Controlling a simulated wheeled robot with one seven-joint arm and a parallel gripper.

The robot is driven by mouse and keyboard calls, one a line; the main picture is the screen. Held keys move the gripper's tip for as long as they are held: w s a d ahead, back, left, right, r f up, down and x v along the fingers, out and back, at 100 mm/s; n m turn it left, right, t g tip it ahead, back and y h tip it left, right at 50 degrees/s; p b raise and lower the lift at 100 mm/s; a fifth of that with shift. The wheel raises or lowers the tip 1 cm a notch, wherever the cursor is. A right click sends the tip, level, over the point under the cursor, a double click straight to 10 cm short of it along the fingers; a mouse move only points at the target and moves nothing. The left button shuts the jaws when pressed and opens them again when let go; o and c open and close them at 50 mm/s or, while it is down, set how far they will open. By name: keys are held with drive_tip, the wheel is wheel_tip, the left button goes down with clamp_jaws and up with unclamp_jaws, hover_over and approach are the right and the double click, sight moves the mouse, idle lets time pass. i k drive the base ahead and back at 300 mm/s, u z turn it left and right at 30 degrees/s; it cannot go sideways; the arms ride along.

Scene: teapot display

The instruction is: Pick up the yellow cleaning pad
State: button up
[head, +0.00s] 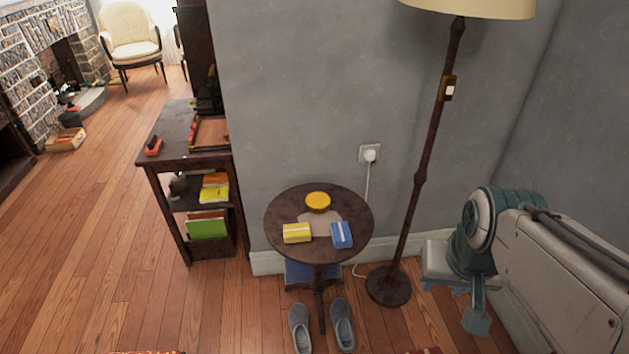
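The yellow cleaning pad (297,233) is a small rectangular block with a pale band. It lies flat on the left front part of the small round dark table (281,208). My gripper (456,290) is at the right of the view, beyond the floor lamp's pole and well apart from the pad. Nothing touches the pad from above.
A blue pad (341,235) and a round yellow tin-like thing (318,201) share the tabletop. The floor lamp (424,170) stands between table and gripper. A wall is behind. A dark shelf (180,150) is left; grey slippers (342,325) lie in front. Open floor lies left.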

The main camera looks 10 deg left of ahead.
sight(294, 233)
drive_tip(key=i, duration=0.95)
drive_tip(key=u, duration=1.35)
